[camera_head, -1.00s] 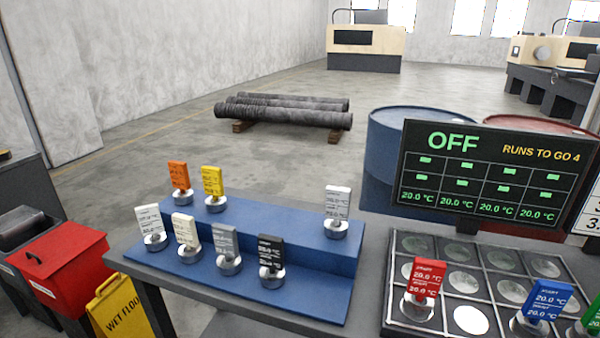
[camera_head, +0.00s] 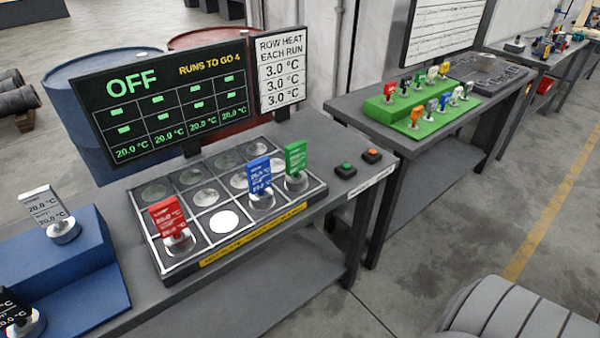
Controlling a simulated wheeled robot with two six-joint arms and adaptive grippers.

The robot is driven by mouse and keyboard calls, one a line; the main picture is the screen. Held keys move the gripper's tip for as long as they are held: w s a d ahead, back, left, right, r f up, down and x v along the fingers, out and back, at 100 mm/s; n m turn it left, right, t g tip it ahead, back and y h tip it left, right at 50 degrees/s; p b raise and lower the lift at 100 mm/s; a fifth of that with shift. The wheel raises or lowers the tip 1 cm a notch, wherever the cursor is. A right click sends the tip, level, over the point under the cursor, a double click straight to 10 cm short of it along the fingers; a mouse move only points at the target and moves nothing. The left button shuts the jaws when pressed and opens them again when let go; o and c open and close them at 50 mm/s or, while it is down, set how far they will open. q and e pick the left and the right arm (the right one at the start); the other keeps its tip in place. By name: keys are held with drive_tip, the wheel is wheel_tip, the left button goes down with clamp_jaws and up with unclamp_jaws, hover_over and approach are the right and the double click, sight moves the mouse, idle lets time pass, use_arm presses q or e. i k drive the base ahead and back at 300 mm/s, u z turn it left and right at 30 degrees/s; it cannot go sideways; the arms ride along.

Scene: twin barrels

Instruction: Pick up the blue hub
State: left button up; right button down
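The blue hub (camera_head: 259,175) is a blue tag with white print on a round silver base. It stands upright in a cell of the gridded heat plate (camera_head: 165,275), towards the plate's right side. A green hub (camera_head: 295,160) stands close to its right, and a red hub (camera_head: 167,220) stands near the plate's left front. Neither of my grippers is in view.
A screen (camera_head: 165,100) reading OFF stands behind the plate, beside a white sign (camera_head: 281,72). A green button (camera_head: 345,168) and an orange button (camera_head: 372,155) sit right of the plate. A blue stepped stand (camera_head: 60,262) is at left. Another bench with a green stand (camera_head: 410,127) is at right.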

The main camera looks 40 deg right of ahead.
sight(258, 171)
drive_tip(key=z, duration=3.4)
drive_tip(key=i, duration=1.75)
drive_tip(key=u, duration=2.8)
